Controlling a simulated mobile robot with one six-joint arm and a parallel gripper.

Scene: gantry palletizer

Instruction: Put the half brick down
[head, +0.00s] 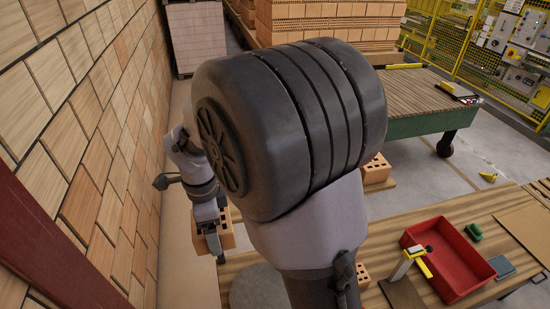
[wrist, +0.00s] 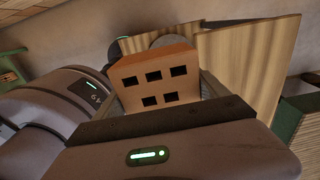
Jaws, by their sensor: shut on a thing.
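The half brick (head: 227,232) is orange with square holes. In the head view it hangs at the lower left, beside the left end of the wooden table (head: 300,237). My gripper (head: 211,228) is shut on it and holds it clear of the floor. In the wrist view the half brick (wrist: 163,89) shows its holed face between the jaws, slightly tilted in the picture. Part of the brick is hidden by the jaws. My large arm joint hides much of the table's middle.
A grey round disc (head: 258,289) lies at the table's near left. Other holed bricks (head: 376,171) stand farther right, partly hidden. A red tray (head: 462,268) is at the right. A tiled wall (head: 85,120) rises close on the left. A green-framed slatted table (head: 420,103) stands behind.

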